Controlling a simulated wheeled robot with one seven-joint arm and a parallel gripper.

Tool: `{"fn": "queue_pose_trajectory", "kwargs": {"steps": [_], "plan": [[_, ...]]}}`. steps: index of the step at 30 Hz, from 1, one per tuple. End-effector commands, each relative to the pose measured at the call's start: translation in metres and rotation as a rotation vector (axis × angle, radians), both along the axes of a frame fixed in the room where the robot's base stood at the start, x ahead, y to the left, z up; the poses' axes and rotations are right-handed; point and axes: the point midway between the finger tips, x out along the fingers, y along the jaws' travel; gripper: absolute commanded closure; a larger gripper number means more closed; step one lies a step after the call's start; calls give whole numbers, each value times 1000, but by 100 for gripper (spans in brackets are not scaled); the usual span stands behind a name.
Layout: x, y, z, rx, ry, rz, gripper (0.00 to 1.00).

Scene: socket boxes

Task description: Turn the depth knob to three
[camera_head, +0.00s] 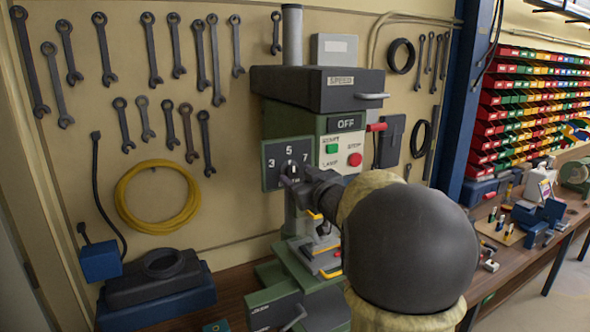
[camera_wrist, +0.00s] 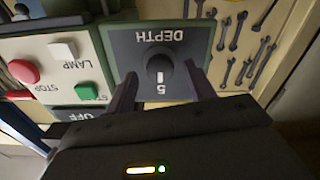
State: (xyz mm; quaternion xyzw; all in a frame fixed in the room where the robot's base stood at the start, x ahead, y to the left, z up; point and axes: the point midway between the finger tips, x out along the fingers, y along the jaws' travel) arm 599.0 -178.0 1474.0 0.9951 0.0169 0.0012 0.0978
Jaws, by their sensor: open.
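The depth knob (camera_wrist: 160,68) is a dark round dial on a dark panel (camera_wrist: 203,42) marked DEPTH, upside down in the wrist view. Its white mark points at the 5. In the head view the panel (camera_head: 272,158) shows 3 at left, 5 at top and 7 at right, on the front of a green drill press (camera_head: 302,127). My gripper (camera_wrist: 165,80) is open, with one finger on each side of the knob and gaps showing between. In the head view my gripper (camera_head: 291,178) is at the panel and covers most of the knob; contact cannot be told.
Right of the panel are a green START button (camera_head: 332,149), a red STOP button (camera_head: 354,159), a lamp switch and a red lever (camera_head: 376,127). The OFF display (camera_head: 346,123) is above them. Wrenches and a yellow hose (camera_head: 125,200) hang on the wall at left.

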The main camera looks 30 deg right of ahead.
Motion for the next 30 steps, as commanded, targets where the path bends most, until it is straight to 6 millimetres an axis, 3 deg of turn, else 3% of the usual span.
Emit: {"fn": "queue_pose_trajectory", "kwargs": {"steps": [6, 14, 21, 30], "plan": [[19, 1, 1, -1, 0, 1, 46], [20, 0, 0, 0, 0, -1, 46], [21, 4, 0, 0, -1, 5, 89], [20, 1, 0, -14, -2, 0, 91]]}}
